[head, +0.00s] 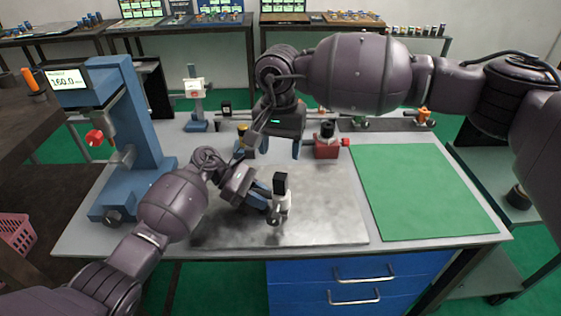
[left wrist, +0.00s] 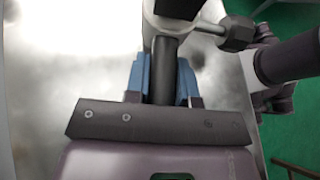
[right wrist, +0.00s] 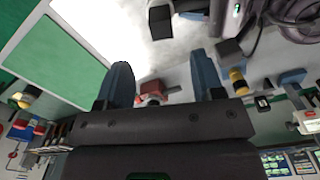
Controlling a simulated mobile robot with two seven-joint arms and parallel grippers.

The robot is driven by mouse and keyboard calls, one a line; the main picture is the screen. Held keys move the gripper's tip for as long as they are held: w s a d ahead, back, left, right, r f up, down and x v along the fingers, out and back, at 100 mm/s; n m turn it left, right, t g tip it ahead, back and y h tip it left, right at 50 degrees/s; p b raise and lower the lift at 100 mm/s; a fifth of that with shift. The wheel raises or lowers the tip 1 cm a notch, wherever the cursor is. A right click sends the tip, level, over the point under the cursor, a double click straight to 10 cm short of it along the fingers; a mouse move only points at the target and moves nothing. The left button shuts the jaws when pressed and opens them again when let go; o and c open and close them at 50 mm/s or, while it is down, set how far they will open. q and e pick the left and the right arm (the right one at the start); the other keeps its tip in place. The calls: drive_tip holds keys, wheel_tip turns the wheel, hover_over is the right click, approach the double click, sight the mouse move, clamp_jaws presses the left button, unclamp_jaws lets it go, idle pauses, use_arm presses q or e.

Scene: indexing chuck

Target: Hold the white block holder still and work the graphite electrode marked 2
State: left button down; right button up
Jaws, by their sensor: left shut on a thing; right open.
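The white block holder (head: 282,205) stands upright above the grey metal plate, with a dark block (head: 280,183) on top. It has a side screw with a dark knob (left wrist: 238,32). My left gripper (head: 264,200) is shut on the holder's dark round handle (left wrist: 164,70), between its blue fingers. My right gripper (head: 281,150) is open and empty, fingers down, above and behind the holder. The dark block also shows in the right wrist view (right wrist: 160,22), beyond the fingertips. I cannot read a mark 2 on any dark piece, so I cannot tell which electrode it is.
A red block with a dark cylinder (head: 327,148) stands behind to the right. A yellow-and-dark piece (right wrist: 237,82) is near the right gripper. A blue gauge stand (head: 135,150) rises at the left. The green mat (head: 420,190) at the right is clear.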

sight(280, 176)
drive_tip(key=shift+r, duration=0.65)
drive_tip(key=shift+c, duration=0.2)
drive_tip(key=shift+c, duration=1.2)
drive_tip(key=shift+f+m, duration=0.4)
drive_tip(key=shift+m, duration=0.7)
drive_tip(key=c, duration=0.7)
drive_tip(key=shift+a+f+m, duration=0.1)
drive_tip(key=shift+m, duration=0.3)
clamp_jaws()
drive_tip(key=shift+f+m, duration=0.15)
drive_tip(key=shift+m, duration=0.35)
drive_tip(key=shift+f, duration=2.95)
